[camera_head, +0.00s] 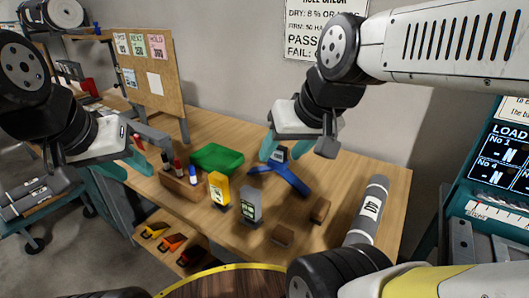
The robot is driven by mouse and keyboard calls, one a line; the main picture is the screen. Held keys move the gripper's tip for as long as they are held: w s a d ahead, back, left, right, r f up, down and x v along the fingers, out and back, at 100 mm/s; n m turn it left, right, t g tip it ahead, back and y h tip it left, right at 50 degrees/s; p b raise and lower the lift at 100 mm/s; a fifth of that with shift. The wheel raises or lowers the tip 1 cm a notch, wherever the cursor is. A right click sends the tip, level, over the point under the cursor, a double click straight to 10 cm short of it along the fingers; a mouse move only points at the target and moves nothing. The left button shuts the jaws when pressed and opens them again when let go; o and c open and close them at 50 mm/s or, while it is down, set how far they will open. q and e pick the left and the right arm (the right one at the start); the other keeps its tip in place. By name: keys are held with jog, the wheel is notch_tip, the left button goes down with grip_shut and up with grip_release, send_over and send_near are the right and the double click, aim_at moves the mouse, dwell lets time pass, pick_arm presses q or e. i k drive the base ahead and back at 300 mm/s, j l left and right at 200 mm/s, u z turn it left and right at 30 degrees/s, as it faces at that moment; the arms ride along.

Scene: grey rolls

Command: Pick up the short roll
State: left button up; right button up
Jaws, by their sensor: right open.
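One grey roll (370,205) with a white label lies on the right part of the wooden table. Its near end is partly hidden behind a link of my arm. I see no second roll beside it, so I cannot compare lengths. My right gripper (300,147) has its teal fingers apart and empty, above the back of the table, up and left of the roll. My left gripper (128,167) is at the table's left edge, far from the roll. Its teal fingers show, but their spread is unclear.
A blue three-armed stand (282,179) sits below my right gripper. A green tray (217,158), a yellow device (219,188), a grey device (251,206), small wooden blocks (320,210) and a pen holder (183,187) crowd the middle. A pinboard (150,75) stands at the back left.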

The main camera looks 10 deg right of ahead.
aim_at(13, 210)
jog(key=u, duration=1.05)
jog(key=i+j+u, duration=0.2)
jog(key=i+u, duration=0.2)
jog(key=i, duration=0.2)
jog(key=i+j+u, duration=0.2)
jog(key=i, duration=0.55)
jog(key=i+u, duration=0.15)
jog(key=i, duration=0.65)
jog(key=i+j+z, duration=0.1)
jog(key=i+z, duration=0.25)
jog(key=i+j+z, duration=0.15)
jog(key=i+z, duration=0.2)
jog(key=i+j+z, duration=0.65)
jog(key=z, duration=0.15)
jog(key=i+j+z, duration=0.2)
jog(key=j+z, duration=0.3)
jog(key=i+j+z, duration=0.2)
jog(key=j+z, duration=0.25)
